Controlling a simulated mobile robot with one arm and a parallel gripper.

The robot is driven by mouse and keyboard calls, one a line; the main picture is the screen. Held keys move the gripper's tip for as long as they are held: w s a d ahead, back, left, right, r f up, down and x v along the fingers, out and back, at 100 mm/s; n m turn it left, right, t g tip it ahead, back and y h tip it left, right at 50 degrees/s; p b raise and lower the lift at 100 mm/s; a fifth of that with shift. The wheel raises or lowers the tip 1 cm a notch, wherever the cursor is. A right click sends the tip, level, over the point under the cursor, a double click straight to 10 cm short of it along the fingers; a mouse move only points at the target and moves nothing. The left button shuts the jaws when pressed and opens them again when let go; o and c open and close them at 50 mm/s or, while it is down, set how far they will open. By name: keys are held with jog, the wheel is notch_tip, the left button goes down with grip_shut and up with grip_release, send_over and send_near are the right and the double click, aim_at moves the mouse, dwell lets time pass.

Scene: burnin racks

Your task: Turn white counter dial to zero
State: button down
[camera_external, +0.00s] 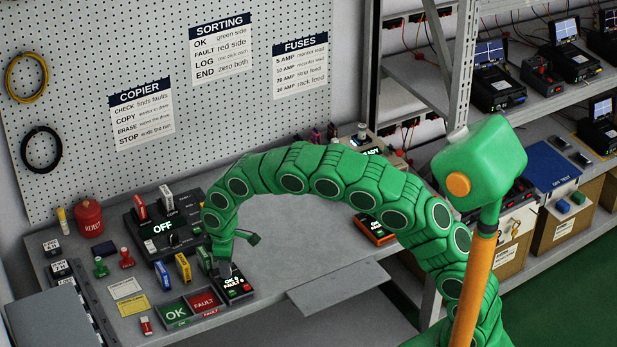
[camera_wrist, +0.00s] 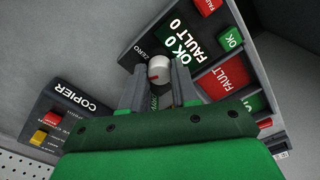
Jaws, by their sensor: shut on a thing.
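The white counter dial (camera_wrist: 159,68) shows in the wrist view as a small round knob with a red mark, on the dark counter box (camera_wrist: 140,50). The counter's display (camera_wrist: 187,45) reads OK 0 and FAULT 0. The word ZERO is printed to the left of the dial. My gripper (camera_wrist: 158,80) is shut on the dial, one finger on each side. In the external view my gripper (camera_external: 221,270) points down at the left end of the counter (camera_external: 236,287); the dial is hidden there.
Green OK and red FAULT pads (camera_external: 204,301) lie just left of the counter. The copier (camera_external: 163,246) stands behind them, with yellow and blue blocks close to my gripper. A red reject can (camera_external: 88,218) stands farther left.

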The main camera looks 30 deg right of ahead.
jog(key=shift+m, duration=0.3)
jog(key=c, duration=0.9)
grip_release()
jog(key=shift+o, duration=0.2)
jog(key=shift+r, duration=0.1)
notch_tip(320, 180, up, 8)
jog(key=shift+f, duration=0.25)
